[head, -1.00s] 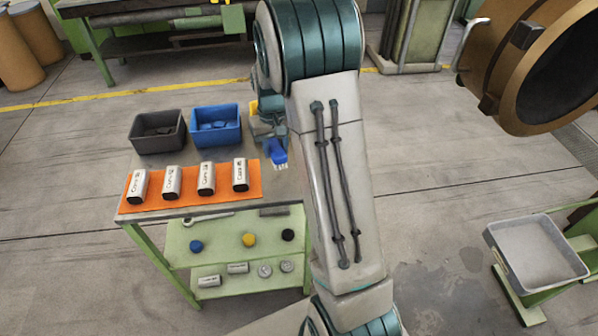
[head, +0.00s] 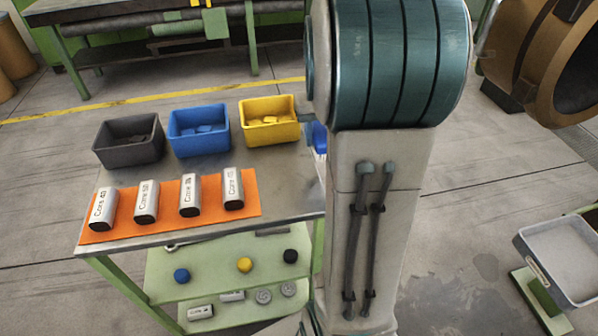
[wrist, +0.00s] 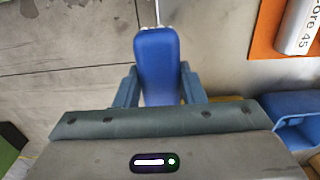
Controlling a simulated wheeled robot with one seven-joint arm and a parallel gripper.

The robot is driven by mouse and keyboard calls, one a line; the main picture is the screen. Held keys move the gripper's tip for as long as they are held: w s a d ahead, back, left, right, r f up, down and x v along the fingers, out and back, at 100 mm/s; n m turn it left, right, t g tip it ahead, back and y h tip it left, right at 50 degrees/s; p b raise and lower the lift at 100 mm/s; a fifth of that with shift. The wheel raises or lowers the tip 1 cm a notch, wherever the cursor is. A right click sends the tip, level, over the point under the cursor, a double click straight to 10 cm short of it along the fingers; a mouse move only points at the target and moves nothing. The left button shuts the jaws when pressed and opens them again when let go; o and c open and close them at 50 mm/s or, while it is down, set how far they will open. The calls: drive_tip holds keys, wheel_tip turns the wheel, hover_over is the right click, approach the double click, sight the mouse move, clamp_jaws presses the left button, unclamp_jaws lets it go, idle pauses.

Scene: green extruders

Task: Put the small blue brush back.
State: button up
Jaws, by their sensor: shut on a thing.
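The small blue brush (wrist: 157,62) is between the two fingers of my gripper (wrist: 158,88) in the wrist view, its blue body pointing away from the palm. My gripper is shut on it. In the head view only a bit of the blue brush (head: 319,137) shows past my arm, and my arm hides the gripper there. The brush is near the right edge of the table top (head: 285,190), to the right of the yellow bin (head: 270,136).
A grey bin (head: 128,154) and a blue bin (head: 199,145) stand left of the yellow one. Several silver cores (head: 190,197) lie on an orange mat (head: 253,207). The lower shelf (head: 215,270) holds coloured knobs and small parts. A grey tray (head: 560,282) stands far right.

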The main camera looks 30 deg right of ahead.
drive_tip(key=a+f, duration=0.1)
drive_tip(key=a, duration=0.1)
drive_tip(key=a+f, duration=0.1)
drive_tip(key=s+a+f, duration=0.1)
drive_tip(key=a, duration=0.1)
drive_tip(key=shift+s+a+f, duration=0.1)
drive_tip(key=shift+a+f, duration=0.1)
drive_tip(key=shift+a, duration=0.1)
drive_tip(key=shift+a+f, duration=0.1)
drive_tip(key=shift+f, duration=2)
drive_tip(key=shift+f+b, duration=0.2)
drive_tip(key=shift+b, duration=0.1)
drive_tip(key=o, duration=1)
drive_tip(key=shift+c, duration=0.2)
drive_tip(key=shift+r, duration=0.1)
